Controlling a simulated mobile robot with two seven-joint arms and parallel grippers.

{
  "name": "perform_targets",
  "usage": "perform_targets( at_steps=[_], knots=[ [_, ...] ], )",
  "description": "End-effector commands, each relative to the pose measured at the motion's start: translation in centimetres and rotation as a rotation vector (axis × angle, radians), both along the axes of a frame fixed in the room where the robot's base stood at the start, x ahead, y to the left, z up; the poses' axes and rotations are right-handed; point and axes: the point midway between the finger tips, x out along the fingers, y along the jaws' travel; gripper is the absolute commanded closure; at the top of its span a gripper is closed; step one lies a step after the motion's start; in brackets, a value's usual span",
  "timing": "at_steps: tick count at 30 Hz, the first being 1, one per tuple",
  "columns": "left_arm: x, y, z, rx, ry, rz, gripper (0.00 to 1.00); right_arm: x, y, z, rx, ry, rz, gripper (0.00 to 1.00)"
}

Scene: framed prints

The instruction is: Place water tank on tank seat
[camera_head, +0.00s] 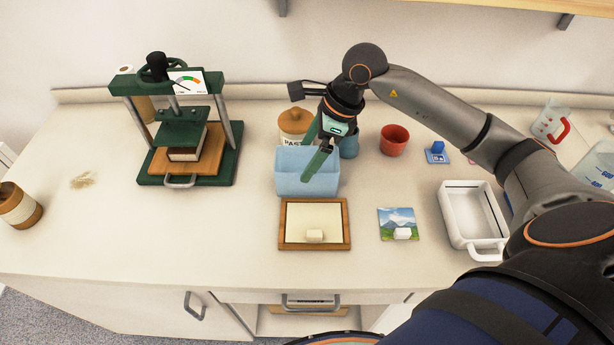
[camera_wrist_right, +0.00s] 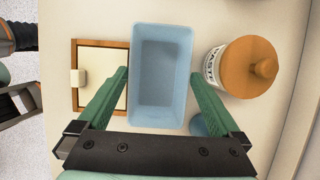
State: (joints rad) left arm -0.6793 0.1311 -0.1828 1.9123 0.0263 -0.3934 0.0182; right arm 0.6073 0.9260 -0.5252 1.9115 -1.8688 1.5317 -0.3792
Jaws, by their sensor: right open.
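The water tank appears to be the light-blue open rectangular tub (camera_head: 292,184) standing upright on the counter, behind a wooden frame. It also shows in the right wrist view (camera_wrist_right: 160,112), looking empty inside. My right gripper (camera_head: 305,162) is over the tub with its green fingers spread. In the right wrist view the fingers of the right gripper (camera_wrist_right: 160,74) lie toward either long side of the tub, with nothing held. I cannot tell whether they touch its walls. I cannot tell which thing is the tank seat. My left gripper is not in view.
A wooden frame (camera_head: 284,238) with a small pale block lies in front of the tub. A lidded jar (camera_head: 293,122) and a red cup (camera_head: 394,140) stand behind. A green press (camera_head: 186,130) stands left; a white tray (camera_head: 457,216) lies right. The counter's front left is clear.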

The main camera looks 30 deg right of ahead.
Motion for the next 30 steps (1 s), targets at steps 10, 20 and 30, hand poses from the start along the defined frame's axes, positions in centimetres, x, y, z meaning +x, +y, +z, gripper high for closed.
perform_targets(
  at_steps=[10, 20, 30],
  knots=[
    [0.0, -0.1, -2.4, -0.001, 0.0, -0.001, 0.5, 0.7, 1.5, -4.6, 0.0, 0.001, 0.0, 0.0],
    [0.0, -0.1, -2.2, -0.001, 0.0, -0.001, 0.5, 0.8, 1.5, -4.5, -0.001, 0.001, 0.0, 0.0],
    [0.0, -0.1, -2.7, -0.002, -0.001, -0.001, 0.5, 0.8, 1.5, -4.8, -0.001, 0.001, 0.0, 0.0]
  ],
)
